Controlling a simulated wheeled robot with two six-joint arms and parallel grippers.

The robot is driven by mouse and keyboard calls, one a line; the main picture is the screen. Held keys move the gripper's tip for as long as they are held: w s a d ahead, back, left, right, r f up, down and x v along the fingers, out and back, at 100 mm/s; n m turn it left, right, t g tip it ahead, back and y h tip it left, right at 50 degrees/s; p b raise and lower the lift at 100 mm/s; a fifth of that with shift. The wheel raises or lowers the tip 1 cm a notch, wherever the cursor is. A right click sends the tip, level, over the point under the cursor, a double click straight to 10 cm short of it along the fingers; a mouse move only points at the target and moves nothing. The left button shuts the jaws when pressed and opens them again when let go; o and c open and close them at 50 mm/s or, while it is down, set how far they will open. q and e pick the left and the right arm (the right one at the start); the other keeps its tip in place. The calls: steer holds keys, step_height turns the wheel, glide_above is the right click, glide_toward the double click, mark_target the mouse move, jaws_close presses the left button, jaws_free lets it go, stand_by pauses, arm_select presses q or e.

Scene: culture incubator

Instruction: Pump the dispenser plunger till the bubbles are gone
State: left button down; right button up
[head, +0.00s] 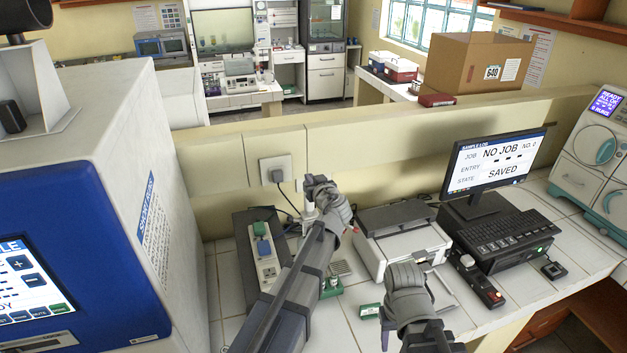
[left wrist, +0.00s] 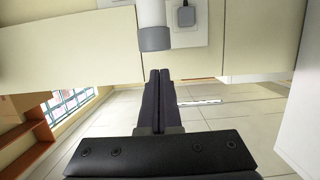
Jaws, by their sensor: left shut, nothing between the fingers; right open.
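The dispenser is mostly hidden behind my left arm in the head view; a pale part of it (head: 309,213) shows just left of the gripper. In the left wrist view its white upright body with a grey cap (left wrist: 154,39) stands just beyond my fingertips. My left gripper (head: 319,183) is shut and empty, close to the cap; its closed fingers also show in the left wrist view (left wrist: 158,74). A small gap shows between fingers and cap in that view. My right gripper (head: 405,270) is open and empty, over the bench front. No bubbles can be made out.
A white printer (head: 402,247), a monitor (head: 494,163) and a keyboard (head: 505,232) stand to the right. A large blue-and-white machine (head: 125,150) fills the left side. A low wall (head: 400,140) closes the back.

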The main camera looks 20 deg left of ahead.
arm_select(q)
steer(key=p+v, duration=0.1)
steer(key=v, duration=0.8)
steer(key=shift+s+d+p, duration=0.25)
steer(key=shift+s+p, duration=0.05)
steer(key=shift+p, duration=0.1)
